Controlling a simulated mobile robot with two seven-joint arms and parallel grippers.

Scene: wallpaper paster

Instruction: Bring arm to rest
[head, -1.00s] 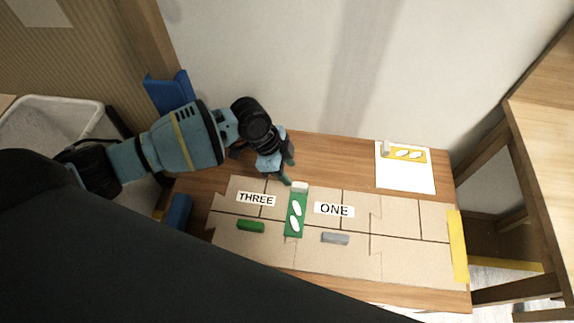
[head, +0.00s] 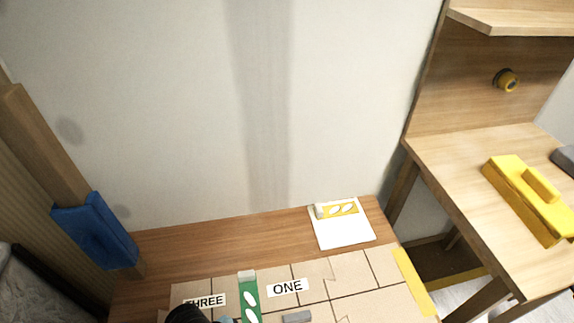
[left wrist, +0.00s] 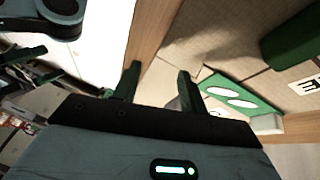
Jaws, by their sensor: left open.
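My left gripper (left wrist: 158,85) shows in the left wrist view with its two dark green fingers apart and nothing visible between them. It is near the wooden table edge and the tan panels (left wrist: 235,45). In the head view only a dark part of my arm shows at the bottom edge, and the left gripper itself is out of view. At the upper left of the left wrist view, a grey-blue body with dark finger-like parts resembles my other gripper (left wrist: 28,72); its opening is unclear. A green card with white ovals (head: 241,286) lies on the panels.
The low table (head: 180,245) carries the panels with THREE (head: 205,301) and ONE (head: 288,287) labels, a grey block (head: 297,317) and a white sheet (head: 342,234). A blue piece (head: 95,232) is on the left post. A desk (head: 470,180) with a yellow tool (head: 525,200) stands right.

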